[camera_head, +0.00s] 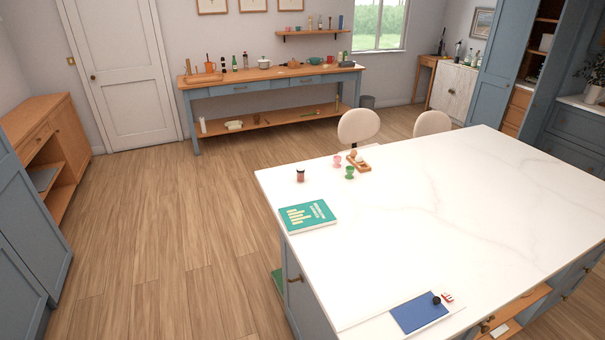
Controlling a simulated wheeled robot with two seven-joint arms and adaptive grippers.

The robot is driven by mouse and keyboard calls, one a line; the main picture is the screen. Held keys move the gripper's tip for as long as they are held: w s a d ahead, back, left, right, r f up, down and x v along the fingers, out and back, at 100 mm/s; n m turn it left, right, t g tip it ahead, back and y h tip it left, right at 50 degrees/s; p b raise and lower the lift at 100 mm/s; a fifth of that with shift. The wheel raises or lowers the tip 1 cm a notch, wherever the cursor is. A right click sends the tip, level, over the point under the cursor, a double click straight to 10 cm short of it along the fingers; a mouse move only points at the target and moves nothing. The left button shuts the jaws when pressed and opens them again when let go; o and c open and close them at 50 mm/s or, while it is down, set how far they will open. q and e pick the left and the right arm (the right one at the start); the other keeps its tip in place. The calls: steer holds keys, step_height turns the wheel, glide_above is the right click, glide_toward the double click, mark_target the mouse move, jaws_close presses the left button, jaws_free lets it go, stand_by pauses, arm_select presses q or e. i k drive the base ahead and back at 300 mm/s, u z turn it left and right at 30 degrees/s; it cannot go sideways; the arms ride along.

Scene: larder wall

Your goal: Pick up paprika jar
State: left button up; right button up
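A small jar (300,175) with a dark lid and reddish-brown contents stands upright on the white marble island top (400,220), near its far left edge. It looks like the paprika jar, but its label is too small to read. Nothing touches it. Neither of my grippers is in view.
A green book (307,216) lies in front of the jar. Pink (337,160) and green (349,172) egg cups and a wooden egg holder (359,164) stand to its right. A blue pad (418,312) lies at the near edge. Two chairs stand behind; the floor at left is clear.

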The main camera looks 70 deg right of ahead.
mark_target(301, 171)
steer(key=z, duration=0.55)
steer(key=i, duration=0.8)
steer(key=z, duration=0.8)
